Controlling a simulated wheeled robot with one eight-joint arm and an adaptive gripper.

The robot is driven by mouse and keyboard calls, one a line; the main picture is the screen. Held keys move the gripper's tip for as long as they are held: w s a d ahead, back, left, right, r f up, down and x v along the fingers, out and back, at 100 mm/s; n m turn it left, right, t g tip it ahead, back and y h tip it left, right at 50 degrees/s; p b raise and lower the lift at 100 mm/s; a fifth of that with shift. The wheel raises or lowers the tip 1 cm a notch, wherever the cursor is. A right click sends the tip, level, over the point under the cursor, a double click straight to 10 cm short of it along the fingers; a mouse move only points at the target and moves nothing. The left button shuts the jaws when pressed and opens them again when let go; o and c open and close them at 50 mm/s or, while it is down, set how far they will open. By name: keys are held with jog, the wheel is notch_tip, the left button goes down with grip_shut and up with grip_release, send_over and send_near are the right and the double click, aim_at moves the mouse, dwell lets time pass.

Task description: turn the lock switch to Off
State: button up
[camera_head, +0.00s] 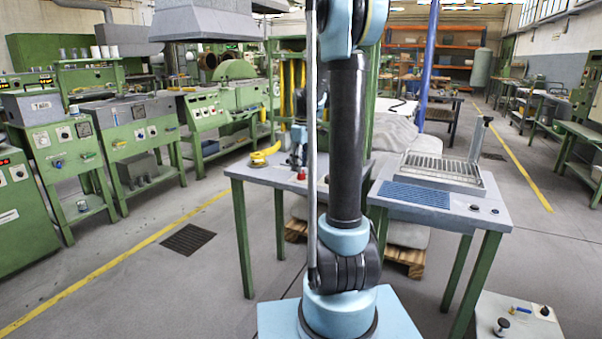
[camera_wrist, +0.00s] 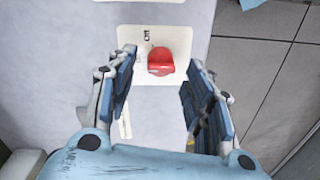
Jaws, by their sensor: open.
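A red lock switch (camera_wrist: 160,62) sits on a white plate (camera_wrist: 135,70) in the wrist view, near the top middle. My gripper (camera_wrist: 162,72) is open, with one blue-padded finger at the left of the knob and one at the right. The fingers look apart from the knob; their height above it is hard to tell. In the head view a small red thing (camera_head: 301,175) shows on the left table, partly behind my arm.
The plate is on a grey surface (camera_wrist: 75,60) whose edge drops to the tiled floor (camera_wrist: 265,60) at the right. In the head view, a grey table (camera_head: 258,172) with a yellow object (camera_head: 260,158) stands left of my arm, and a table with a metal tray (camera_head: 440,172) at right.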

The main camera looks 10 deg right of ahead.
jog(key=shift+f, duration=1.5)
jog(key=c, duration=1.1)
